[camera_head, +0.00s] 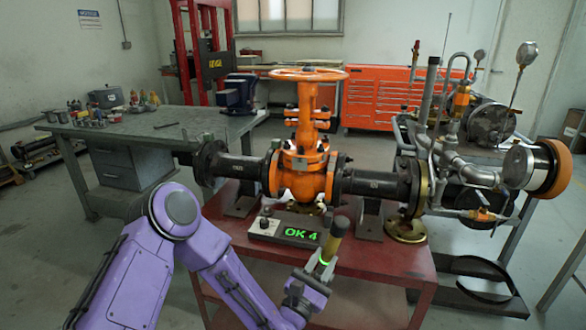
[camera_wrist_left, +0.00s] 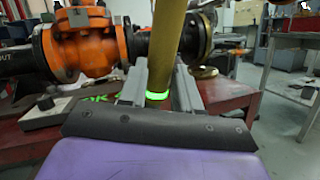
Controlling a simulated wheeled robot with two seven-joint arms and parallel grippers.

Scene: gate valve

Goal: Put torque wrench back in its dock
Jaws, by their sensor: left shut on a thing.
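The torque wrench shows as a yellow-brown handle (camera_head: 335,238) with a glowing green ring, above the front part of the red cart. My left gripper (camera_head: 322,268) is shut on it near the green ring, and the handle stands up from the jaws, tilted slightly right. In the left wrist view the handle (camera_wrist_left: 167,45) rises between the two grey fingers (camera_wrist_left: 158,92). The wrench's lower end is hidden. A grey box with a knob and a green "OK 4" display (camera_head: 299,234) sits just left of the wrench; I cannot tell whether it is the dock. My right gripper is not in view.
The orange gate valve (camera_head: 303,175) with its black flanged pipes stands on the red cart (camera_head: 370,295) behind the wrench. A pipe and gauge rig (camera_head: 470,165) is at right. A grey workbench (camera_head: 150,137) is at left. The cart's front right top is clear.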

